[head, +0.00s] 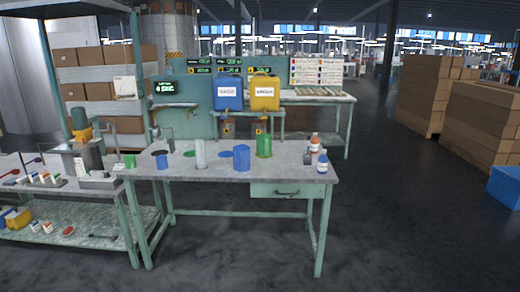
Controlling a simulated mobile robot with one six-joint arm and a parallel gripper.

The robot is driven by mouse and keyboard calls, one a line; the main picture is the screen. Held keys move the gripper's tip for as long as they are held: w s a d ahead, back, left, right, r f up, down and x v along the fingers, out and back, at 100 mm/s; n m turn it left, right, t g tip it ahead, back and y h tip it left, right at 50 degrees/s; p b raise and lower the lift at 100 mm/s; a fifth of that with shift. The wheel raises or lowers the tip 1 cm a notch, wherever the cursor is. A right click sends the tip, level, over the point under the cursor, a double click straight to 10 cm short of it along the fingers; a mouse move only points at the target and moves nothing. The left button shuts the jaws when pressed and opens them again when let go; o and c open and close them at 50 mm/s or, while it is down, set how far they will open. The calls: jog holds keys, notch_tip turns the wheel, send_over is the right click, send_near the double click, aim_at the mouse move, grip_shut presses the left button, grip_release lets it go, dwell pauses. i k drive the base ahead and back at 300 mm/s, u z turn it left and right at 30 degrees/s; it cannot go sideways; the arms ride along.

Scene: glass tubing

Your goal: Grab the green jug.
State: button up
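A green jug (264,146) stands upright near the back edge of the grey-topped workbench (215,178), right of its middle. A blue jug (241,158) stands in front of it and to its left. A smaller green cup (130,161) is at the bench's left end. My gripper is not in view.
On the bench are a pale cylinder (200,154), a small blue cup (162,162), and white bottles (322,164) at the right. Blue (228,104) and yellow (265,105) canisters stand behind. Cardboard stacks (485,120) are at the right. The floor in front is clear.

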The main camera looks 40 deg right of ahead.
aim_at(263, 141)
jog(key=u, duration=0.05)
jog(key=i, duration=0.95)
jog(key=z, duration=0.1)
